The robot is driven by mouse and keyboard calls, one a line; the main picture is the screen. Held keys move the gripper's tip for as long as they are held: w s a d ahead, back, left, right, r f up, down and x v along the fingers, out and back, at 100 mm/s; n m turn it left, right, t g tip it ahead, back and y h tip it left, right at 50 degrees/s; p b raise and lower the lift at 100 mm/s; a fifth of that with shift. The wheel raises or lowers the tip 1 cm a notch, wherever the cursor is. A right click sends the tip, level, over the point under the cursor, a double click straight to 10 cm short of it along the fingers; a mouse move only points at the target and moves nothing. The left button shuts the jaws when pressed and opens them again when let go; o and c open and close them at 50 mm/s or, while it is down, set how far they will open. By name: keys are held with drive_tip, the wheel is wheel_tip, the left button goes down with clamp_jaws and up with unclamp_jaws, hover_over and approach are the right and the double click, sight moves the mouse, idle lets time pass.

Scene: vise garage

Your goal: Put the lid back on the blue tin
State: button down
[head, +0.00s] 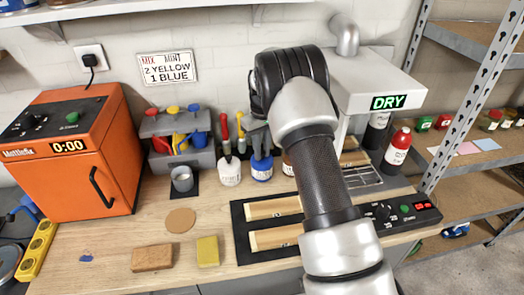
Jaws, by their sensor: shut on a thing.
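The lid cannot be made out clearly. Whether the held thing touches the tin cannot be told.
A grey cup (182,180) and a grey rack (178,140) stand left of the tins. An orange oven (75,155) is at the far left. A black tray (242,243) lies in front. A yellow block (208,251) and brown block (152,258) sit on the bench.

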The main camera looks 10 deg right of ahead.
drive_tip(key=c, duration=1)
unclamp_jaws()
drive_tip(key=shift+c, duration=0.2)
drive_tip(key=shift+r, duration=0.15)
drive_tip(key=shift+r+p, duration=2)
drive_tip(key=shift+r, duration=1.35)
clamp_jaws()
